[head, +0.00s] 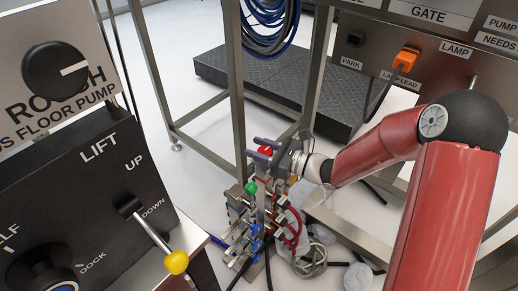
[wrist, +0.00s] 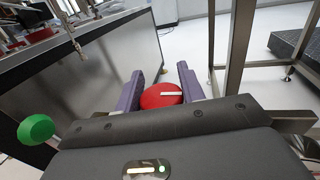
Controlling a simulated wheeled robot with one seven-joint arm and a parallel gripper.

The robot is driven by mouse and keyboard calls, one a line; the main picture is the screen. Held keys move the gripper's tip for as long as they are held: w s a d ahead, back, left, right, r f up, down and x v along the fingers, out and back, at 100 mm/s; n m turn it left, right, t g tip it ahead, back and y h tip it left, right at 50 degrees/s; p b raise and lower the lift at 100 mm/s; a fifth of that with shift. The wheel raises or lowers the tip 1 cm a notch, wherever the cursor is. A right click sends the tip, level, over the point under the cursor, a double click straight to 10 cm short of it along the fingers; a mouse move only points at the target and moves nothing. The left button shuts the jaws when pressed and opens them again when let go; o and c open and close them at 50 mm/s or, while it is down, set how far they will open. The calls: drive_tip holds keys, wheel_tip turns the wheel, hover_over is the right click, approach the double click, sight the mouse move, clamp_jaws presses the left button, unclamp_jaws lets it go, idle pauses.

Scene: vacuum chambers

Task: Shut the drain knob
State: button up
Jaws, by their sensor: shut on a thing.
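A round red knob (wrist: 163,97) with a white pointer line sits between the two purple fingers of my gripper (wrist: 160,82) in the wrist view. The gripper is shut on it, one finger on each side. The pointer line lies nearly level in that view. In the head view the red knob (head: 265,150) tops the valve stack (head: 262,215) and is partly hidden by the fingers. A green knob (head: 250,188) stands lower and to the left of it; it also shows in the wrist view (wrist: 36,129). No label naming the drain is readable on either knob.
A black control box (head: 75,185) with a yellow-tipped lever (head: 176,262) stands at the left. Metal frame posts (head: 235,80) rise close to the valves. Hoses (head: 310,258) lie around the stack. A dark platform (head: 270,90) and open floor lie behind.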

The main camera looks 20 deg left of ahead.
sight(272, 153)
drive_tip(key=o, duration=1)
drive_tip(key=d, duration=0.2)
drive_tip(key=s+d, duration=0.1)
drive_tip(key=d, duration=0.4)
drive_tip(key=shift+s+d, duration=0.15)
drive_tip(key=shift+d, duration=0.2)
drive_tip(key=shift+r, duration=0.1)
